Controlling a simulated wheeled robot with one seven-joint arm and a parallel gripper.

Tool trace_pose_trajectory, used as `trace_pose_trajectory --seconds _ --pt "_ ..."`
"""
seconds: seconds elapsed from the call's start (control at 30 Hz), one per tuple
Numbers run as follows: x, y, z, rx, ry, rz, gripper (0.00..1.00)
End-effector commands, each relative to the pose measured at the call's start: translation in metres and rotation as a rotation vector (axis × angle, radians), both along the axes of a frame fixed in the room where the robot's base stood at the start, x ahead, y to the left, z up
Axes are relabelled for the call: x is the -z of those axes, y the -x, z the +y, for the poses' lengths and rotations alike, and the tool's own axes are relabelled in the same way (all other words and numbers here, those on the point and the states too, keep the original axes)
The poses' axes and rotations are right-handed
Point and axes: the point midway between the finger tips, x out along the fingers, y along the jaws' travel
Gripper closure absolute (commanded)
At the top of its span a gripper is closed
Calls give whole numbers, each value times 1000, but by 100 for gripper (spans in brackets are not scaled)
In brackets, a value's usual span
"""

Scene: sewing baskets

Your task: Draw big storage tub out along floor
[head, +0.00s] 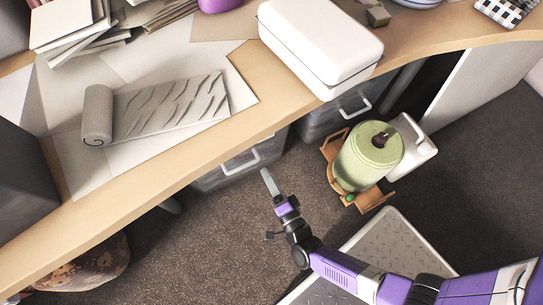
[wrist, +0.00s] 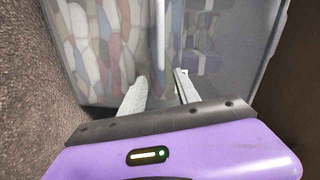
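A grey, see-through storage tub (head: 213,181) with a white handle (head: 241,163) stands on the floor under the desk edge; the desk hides much of it. A second similar tub (head: 318,124) with a white handle stands to its right. I cannot tell which is bigger. My gripper (head: 266,177) is low, just right of the first tub's handle. In the wrist view my gripper (wrist: 161,90) is open and empty, its two pale fingers apart. A tub wall (wrist: 225,60) with coloured shapes behind it fills the view ahead. Its white handle (wrist: 160,35) lies beyond the fingertips, between them.
The curved desk (head: 150,185) overhangs the tubs and carries a white box (head: 318,45) and a grey roll (head: 160,108). A green canister (head: 365,158) on a wooden stand is to the right. Dark carpet (head: 215,240) is clear in front of the tub.

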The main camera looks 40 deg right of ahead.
Motion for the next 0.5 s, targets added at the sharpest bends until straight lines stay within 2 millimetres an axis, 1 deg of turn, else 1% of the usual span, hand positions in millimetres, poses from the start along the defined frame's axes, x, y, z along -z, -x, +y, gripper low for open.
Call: trace_pose_trajectory --seconds 0.37,0.5 --pt "-1 0 0 0 -20 -8 62" --pt "-1 -4 -1 0 -20 -8 62"
